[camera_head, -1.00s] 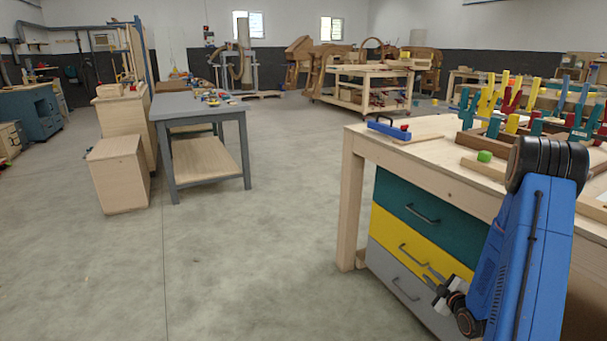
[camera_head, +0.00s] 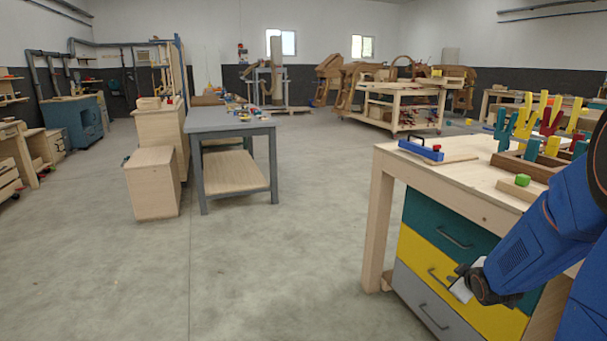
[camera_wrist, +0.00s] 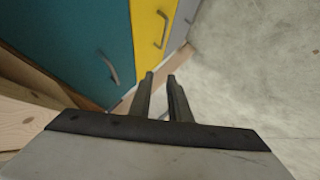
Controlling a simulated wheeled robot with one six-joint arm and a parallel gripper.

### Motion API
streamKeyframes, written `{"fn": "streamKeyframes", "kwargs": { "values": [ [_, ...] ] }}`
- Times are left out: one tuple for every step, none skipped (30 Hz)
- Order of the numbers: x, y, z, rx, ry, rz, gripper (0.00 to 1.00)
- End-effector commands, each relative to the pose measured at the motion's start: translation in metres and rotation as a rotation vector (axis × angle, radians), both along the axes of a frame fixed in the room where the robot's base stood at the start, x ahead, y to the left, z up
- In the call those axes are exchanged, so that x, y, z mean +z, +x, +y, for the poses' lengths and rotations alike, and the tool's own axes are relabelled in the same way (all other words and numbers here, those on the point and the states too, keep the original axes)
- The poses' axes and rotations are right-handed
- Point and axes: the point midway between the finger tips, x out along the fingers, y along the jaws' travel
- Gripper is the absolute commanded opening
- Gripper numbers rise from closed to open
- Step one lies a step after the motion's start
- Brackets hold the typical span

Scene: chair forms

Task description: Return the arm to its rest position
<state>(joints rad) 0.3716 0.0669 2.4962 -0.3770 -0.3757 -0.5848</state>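My arm (camera_head: 545,235), blue with dark joints, comes in from the right edge in the head view and hangs beside the workbench. My gripper (camera_head: 458,280) is small there, in front of the yellow and grey drawers. In the wrist view my gripper (camera_wrist: 160,76) shows two dark fingers with a narrow gap between them and nothing in the gap. The fingers point past the drawer fronts towards the floor.
The workbench (camera_head: 381,225) has teal (camera_head: 440,228), yellow (camera_head: 485,308) and grey (camera_head: 415,300) drawers, all looking closed. A grey table (camera_head: 225,122) stands left. Open floor (camera_head: 290,270) lies between.

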Motion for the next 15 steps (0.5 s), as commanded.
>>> {"fn": "streamKeyframes", "kwargs": {
  "values": [
    [0.012, -0.007, 0.008, -0.015, 0.012, 0.007, 0.17],
    [0.016, -0.011, 0.011, -0.029, 0.023, 0.016, 0.17],
    [0.022, -0.018, 0.015, -0.045, 0.036, 0.028, 0.17],
    [0.027, -0.023, 0.019, -0.057, 0.047, 0.036, 0.17],
    [0.031, -0.028, 0.023, -0.07, 0.058, 0.044, 0.17],
    [0.037, -0.035, 0.028, -0.087, 0.073, 0.055, 0.17],
    [0.041, -0.04, 0.031, -0.098, 0.084, 0.063, 0.17],
    [0.045, -0.046, 0.035, -0.11, 0.095, 0.071, 0.17],
    [0.051, -0.054, 0.04, -0.127, 0.111, 0.082, 0.17],
    [0.055, -0.06, 0.044, -0.14, 0.123, 0.09, 0.17],
    [0.058, -0.066, 0.048, -0.151, 0.136, 0.098, 0.17],
    [0.063, -0.075, 0.054, -0.168, 0.152, 0.107, 0.17],
    [0.067, -0.081, 0.058, -0.18, 0.165, 0.116, 0.17],
    [0.07, -0.088, 0.062, -0.19, 0.177, 0.124, 0.17],
    [0.075, -0.097, 0.067, -0.207, 0.195, 0.134, 0.17]
  ]
}}
